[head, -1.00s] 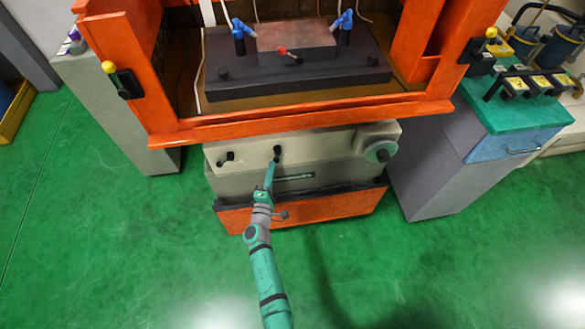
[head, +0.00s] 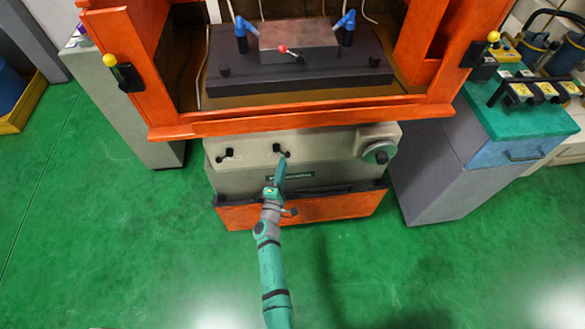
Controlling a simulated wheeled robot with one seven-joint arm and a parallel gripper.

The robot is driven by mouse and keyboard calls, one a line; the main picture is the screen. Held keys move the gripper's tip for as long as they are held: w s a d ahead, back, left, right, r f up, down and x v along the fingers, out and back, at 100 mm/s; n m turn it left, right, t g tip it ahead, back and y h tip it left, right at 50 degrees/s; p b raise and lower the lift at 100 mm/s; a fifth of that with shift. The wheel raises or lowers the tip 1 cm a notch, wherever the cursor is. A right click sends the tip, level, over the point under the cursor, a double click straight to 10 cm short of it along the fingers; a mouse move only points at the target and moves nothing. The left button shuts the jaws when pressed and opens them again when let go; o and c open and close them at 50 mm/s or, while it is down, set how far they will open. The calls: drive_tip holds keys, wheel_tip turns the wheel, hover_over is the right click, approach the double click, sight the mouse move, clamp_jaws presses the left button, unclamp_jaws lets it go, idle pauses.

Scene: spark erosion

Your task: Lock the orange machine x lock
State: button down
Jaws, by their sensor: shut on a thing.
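The orange machine (head: 290,124) fills the upper middle of the head view. Its pale grey front panel (head: 325,146) below the orange frame carries two small black lever handles. The left lever (head: 226,154) points to the lower left and is free. The middle lever (head: 278,148) points to the lower right, and my gripper (head: 284,157) is shut on its end. The fingertips are small and partly cover the lever. No label shows which lever is the x lock.
A round grey handwheel (head: 378,152) stands out at the panel's right. An orange tray-like front (head: 335,207) lies below the panel, behind my arm. A grey cabinet with a green top (head: 515,110) stands at right. The green floor in front is clear.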

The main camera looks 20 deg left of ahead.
drive_tip(key=shift+w+d+r, duration=0.1)
drive_tip(key=shift+w+d, duration=0.2)
drive_tip(key=shift+d, duration=0.25)
drive_tip(key=shift+w+d+r, duration=0.1)
drive_tip(key=shift+w+d, duration=0.2)
drive_tip(key=shift+d, duration=0.2)
drive_tip(key=s+f, duration=0.2)
drive_tip(key=s, duration=0.4)
drive_tip(key=s+f, duration=0.3)
drive_tip(key=s, duration=0.4)
drive_tip(key=shift+a+f, duration=0.35)
drive_tip(key=shift+a, duration=0.1)
